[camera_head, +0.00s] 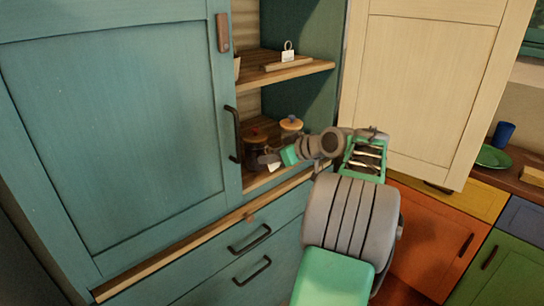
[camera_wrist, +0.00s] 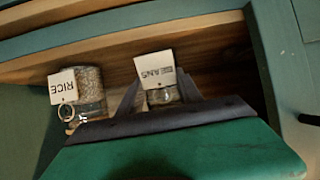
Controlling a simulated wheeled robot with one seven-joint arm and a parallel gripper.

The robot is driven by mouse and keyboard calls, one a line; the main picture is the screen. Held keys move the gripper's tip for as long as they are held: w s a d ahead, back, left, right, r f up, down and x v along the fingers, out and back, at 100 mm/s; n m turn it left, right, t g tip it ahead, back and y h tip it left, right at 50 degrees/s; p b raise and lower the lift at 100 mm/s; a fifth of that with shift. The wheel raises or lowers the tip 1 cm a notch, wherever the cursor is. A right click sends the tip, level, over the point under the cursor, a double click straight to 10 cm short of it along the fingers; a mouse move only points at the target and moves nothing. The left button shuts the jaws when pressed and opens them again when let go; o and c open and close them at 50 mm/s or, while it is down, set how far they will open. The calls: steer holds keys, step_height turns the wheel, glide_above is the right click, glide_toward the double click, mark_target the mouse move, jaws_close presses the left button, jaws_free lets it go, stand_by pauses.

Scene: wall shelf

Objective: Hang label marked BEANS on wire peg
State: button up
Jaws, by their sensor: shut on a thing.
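My gripper (camera_head: 268,158) reaches into the lower bay of the teal cabinet, in front of the jars. In the wrist view its two dark fingers (camera_wrist: 160,90) are shut on the white BEANS label (camera_wrist: 155,68), whose lettering appears upside down. The label also shows as a small pale patch by the fingertips in the head view (camera_head: 274,167). A glass jar (camera_wrist: 162,97) stands behind the label, partly hidden by the fingers. I cannot make out a wire peg on it or whether the label touches one.
A jar (camera_wrist: 90,85) beside it bears a RICE label (camera_wrist: 62,87) with a wire ring. A small white tag (camera_head: 288,56) stands on the upper shelf (camera_head: 300,70). The teal door (camera_head: 120,130) and cream door (camera_head: 425,80) flank the opening.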

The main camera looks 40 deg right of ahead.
steer(key=o, duration=1.4)
steer(key=shift+c, duration=0.2)
